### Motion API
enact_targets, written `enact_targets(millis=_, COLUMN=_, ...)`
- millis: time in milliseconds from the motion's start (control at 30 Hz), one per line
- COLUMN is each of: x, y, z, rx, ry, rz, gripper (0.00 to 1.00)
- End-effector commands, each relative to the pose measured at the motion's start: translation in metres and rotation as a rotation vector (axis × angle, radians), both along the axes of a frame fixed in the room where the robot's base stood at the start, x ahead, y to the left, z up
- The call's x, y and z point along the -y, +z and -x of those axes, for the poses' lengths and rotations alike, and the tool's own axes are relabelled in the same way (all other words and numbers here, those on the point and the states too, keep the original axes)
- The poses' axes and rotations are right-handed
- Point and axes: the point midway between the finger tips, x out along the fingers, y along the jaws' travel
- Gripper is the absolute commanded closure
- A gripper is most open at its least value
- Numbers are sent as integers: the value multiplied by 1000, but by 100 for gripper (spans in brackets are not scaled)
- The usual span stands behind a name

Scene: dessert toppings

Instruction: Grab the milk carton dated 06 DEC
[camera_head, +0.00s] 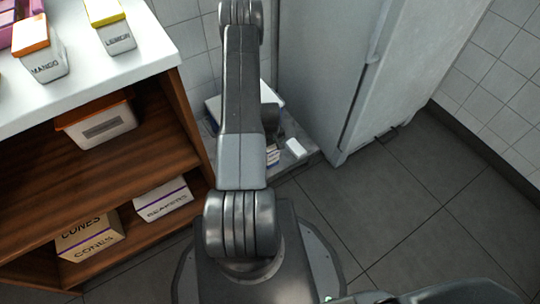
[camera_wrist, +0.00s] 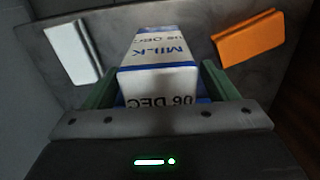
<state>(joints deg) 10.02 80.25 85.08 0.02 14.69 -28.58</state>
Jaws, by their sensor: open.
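The milk carton (camera_wrist: 158,82) is white with blue bands and blue print. My gripper (camera_wrist: 160,85) is open, with one green finger on each side of the carton. The carton sits between the fingers, and its near end is partly hidden by the gripper body. I cannot tell whether either finger touches it. In the head view my arm hides the gripper and most of the area around the carton.
A white object (camera_wrist: 73,52) and an orange object (camera_wrist: 250,38) lie on the grey surface beside the carton. In the head view, a wooden shelf unit (camera_head: 190,120) stands left and a fridge (camera_head: 335,70) right. Open tiled floor (camera_head: 430,220) lies at the right.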

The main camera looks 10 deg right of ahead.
Motion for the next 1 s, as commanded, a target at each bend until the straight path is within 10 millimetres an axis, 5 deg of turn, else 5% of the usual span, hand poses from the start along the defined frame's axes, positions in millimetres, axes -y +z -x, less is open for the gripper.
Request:
enact_targets(millis=200, x=0, y=0, z=0, rx=1, ry=0, rz=0, gripper=22)
enact_targets(millis=533, x=0, y=0, z=0, rx=0, ry=0, rz=0, gripper=85)
enact_targets(millis=800, x=0, y=4, z=-1, rx=1, ry=0, rz=1, gripper=85)
enact_targets(millis=1000, x=0, y=37, z=-2, rx=4, ry=0, rz=1, gripper=85)
